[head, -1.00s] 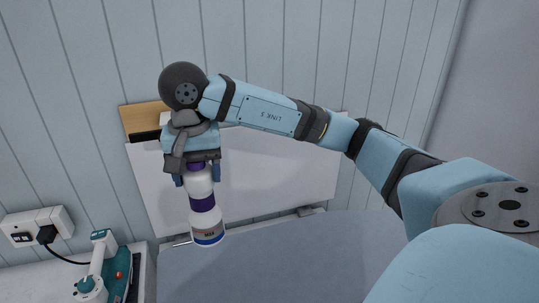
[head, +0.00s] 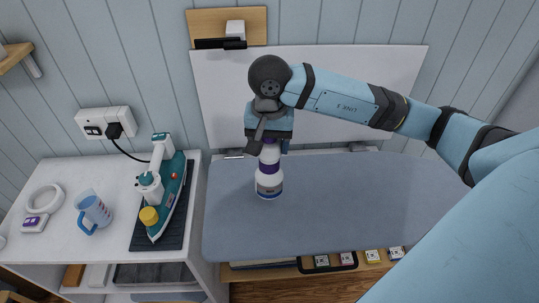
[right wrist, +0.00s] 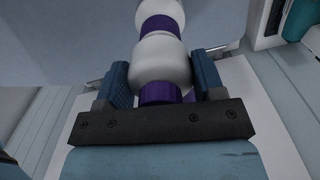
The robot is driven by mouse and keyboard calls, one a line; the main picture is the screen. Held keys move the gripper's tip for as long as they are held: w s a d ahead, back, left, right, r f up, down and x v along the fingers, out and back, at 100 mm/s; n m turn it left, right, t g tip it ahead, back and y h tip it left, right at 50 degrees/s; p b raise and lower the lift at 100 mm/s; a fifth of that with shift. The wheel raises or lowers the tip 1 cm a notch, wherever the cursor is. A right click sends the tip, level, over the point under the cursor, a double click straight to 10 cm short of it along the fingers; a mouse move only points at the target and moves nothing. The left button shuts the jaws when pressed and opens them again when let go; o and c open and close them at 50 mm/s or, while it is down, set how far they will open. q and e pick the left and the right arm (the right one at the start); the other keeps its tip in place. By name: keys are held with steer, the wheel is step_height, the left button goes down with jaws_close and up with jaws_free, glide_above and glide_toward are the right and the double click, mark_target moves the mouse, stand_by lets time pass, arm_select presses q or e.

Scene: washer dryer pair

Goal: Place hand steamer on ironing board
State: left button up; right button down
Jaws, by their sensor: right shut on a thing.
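My right gripper (head: 268,143) is shut on the hand steamer (head: 268,178), a white bottle-shaped thing with purple bands and a dark blue lower rim. It hangs nearly upright below the fingers, over the left part of the blue-grey ironing board (head: 340,205). I cannot tell whether its base touches the board. In the right wrist view the white and purple steamer (right wrist: 163,58) sits between the two blue fingers. My left gripper is in neither current view.
Left of the board, a white counter (head: 75,240) holds a teal iron (head: 170,197) on a black mat, a blue measuring cup (head: 93,210) and a white ring. A wall outlet (head: 103,122) is behind. The board's right part is clear. Below are shelf items.

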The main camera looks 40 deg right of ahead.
steer(key=shift+f, duration=2.35)
steer(key=shift+f, duration=0.25)
steer(key=shift+c, duration=1.1)
jaws_free()
steer(key=shift+r, duration=0.1)
